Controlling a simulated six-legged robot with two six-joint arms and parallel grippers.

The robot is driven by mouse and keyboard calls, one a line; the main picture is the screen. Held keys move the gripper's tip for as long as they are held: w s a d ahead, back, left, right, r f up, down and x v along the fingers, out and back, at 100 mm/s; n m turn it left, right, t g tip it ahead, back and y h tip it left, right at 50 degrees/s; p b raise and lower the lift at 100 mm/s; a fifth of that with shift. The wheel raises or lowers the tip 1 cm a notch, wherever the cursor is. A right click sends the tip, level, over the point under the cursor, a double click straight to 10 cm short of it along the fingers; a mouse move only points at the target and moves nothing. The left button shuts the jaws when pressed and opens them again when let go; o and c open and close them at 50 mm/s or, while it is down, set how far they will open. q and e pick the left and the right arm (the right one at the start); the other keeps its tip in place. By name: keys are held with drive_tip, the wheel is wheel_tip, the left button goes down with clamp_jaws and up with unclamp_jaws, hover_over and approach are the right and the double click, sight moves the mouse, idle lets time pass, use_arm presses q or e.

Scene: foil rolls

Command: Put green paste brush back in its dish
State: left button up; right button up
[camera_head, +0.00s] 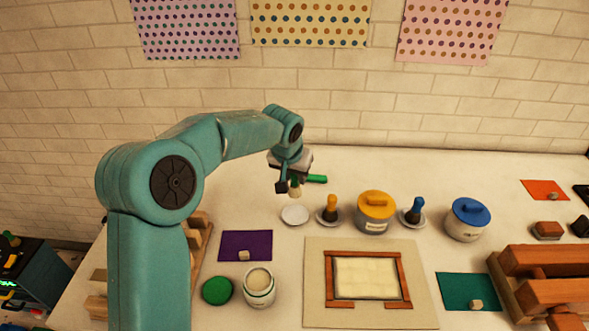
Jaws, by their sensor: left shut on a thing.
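My left gripper (292,187) is shut on the green paste brush (316,179), above the table. A green part of the brush sticks out to the right of the fingers, and a pale part shows just below them. The fingers hide the rest, so the brush's exact tilt is hard to tell. A small white dish (295,215) stands empty on the table, just below and nearer than the gripper. The brush is apart from it. My right gripper is not in view.
To the dish's right stand an orange brush (331,204) in its dish, a yellow-lidded pot (375,207), a blue brush (417,207) in its dish and a blue-lidded pot (467,214). An open jar (259,297) and green lid (217,290) are nearer. A wooden frame (328,278) lies on a board.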

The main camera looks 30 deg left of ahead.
sight(294, 197)
use_arm(q)
drive_tip(key=shift+w+d+f, duration=0.1)
drive_tip(key=shift+d+f, duration=0.1)
drive_tip(key=shift+f, duration=0.05)
drive_tip(key=shift+f+b, duration=0.25)
drive_tip(key=shift+b, duration=0.05)
wheel_tip(294, 197, down, 5)
drive_tip(key=b, duration=0.4)
drive_tip(key=shift+a+f, duration=0.1)
drive_tip(key=shift+f, duration=0.1)
drive_tip(key=shift+f+b, duration=0.6)
drive_tip(key=shift+f, duration=0.15)
drive_tip(key=shift+f+b, duration=0.6)
drive_tip(key=o, duration=1.6)
drive_tip(key=shift+r, duration=0.1)
